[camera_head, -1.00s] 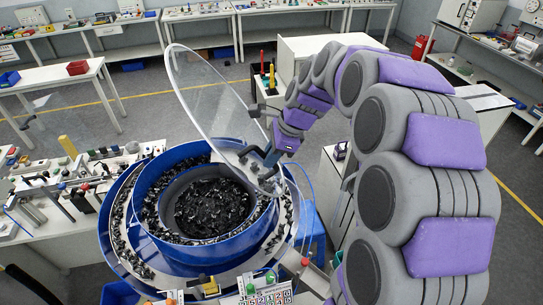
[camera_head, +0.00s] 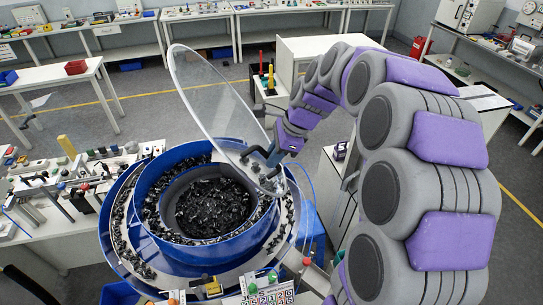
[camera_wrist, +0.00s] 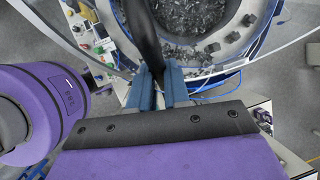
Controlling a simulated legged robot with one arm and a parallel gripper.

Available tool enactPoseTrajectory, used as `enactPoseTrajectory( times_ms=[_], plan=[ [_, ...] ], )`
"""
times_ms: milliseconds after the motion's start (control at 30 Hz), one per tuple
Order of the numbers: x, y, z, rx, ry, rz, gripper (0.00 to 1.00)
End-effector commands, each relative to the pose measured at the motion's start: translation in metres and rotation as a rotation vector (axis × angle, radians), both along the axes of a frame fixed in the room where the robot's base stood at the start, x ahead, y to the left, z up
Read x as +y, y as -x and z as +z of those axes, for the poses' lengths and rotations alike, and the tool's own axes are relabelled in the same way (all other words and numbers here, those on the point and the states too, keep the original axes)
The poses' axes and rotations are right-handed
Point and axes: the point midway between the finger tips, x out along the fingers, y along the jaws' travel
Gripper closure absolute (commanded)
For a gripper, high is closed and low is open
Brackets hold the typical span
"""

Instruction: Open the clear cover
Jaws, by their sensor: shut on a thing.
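The clear cover (camera_head: 215,95) is a round transparent disc with a pale rim. It stands tilted steeply up over the blue bowl (camera_head: 150,190), its lower edge near the bowl's right side. The bowl holds many small black connectors (camera_head: 210,208). My gripper (camera_head: 270,157) is at the lower right part of the cover, shut on the dark cover handle. In the wrist view the blue fingertips (camera_wrist: 160,90) close around the black handle (camera_wrist: 147,35), with the bowl's connectors behind it. The exact finger contact is small in the head view.
A workbench (camera_head: 40,235) with many small parts stands left of the bowl. A white cabinet (camera_head: 320,48) with coloured tools beside it stands behind my arm. Control buttons (camera_head: 272,275) sit at the bowl's front.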

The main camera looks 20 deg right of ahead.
Motion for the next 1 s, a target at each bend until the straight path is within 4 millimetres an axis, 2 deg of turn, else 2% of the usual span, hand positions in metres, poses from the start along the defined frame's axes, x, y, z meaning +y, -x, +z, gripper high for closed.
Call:
enactPoseTrajectory(
  times_ms=[367, 400, 667, 1000],
  plan=[
    [-0.0035, 0.0008, -0.0041, 0.007, 0.005, -0.002, 1.00],
    [-0.0036, 0.0009, -0.0041, 0.007, 0.005, -0.002, 0.82],
    [-0.0002, 0.0012, -0.0023, 0.005, 0.004, 0.000, 0.58],
    [0.0015, 0.0016, 0.0039, 0.001, 0.005, 0.000, 0.58]
  ],
)
